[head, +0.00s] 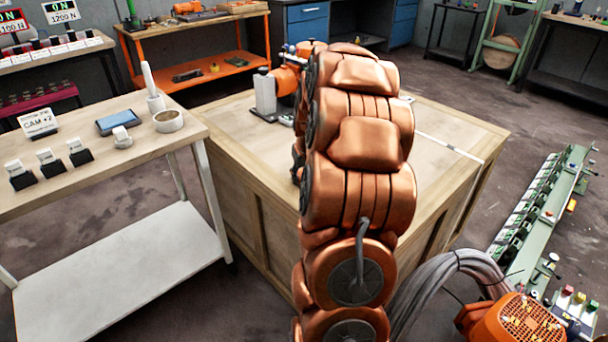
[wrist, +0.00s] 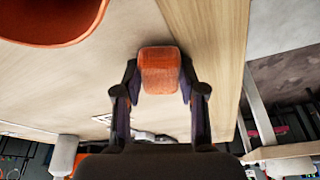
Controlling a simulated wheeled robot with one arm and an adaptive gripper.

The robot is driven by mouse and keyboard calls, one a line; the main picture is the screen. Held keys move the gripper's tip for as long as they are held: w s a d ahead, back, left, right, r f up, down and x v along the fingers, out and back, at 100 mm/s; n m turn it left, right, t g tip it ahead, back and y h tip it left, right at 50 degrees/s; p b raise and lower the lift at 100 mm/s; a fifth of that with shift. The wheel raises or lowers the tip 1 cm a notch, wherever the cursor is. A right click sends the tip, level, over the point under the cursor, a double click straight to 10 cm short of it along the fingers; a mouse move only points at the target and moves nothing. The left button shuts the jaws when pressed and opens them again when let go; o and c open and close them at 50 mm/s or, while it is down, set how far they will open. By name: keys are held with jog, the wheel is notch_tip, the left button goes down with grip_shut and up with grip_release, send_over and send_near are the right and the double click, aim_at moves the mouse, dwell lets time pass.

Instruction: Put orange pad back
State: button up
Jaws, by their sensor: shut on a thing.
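The orange pad (wrist: 159,62) is a small rounded orange block at the centre of the wrist view. My gripper (wrist: 158,85) is shut on it, with one dark finger at each side. Pale wooden boards (wrist: 65,85) lie behind the pad; I cannot tell whether it touches them. In the head view my copper-coloured arm hides my gripper and the pad. The arm reaches over a wooden crate-like bench (head: 240,130).
A green rail unit (head: 535,220) lies at right. The bench top's right part is mostly clear.

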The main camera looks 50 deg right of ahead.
jog(key=shift+f, duration=0.15)
jog(key=o, duration=1.1)
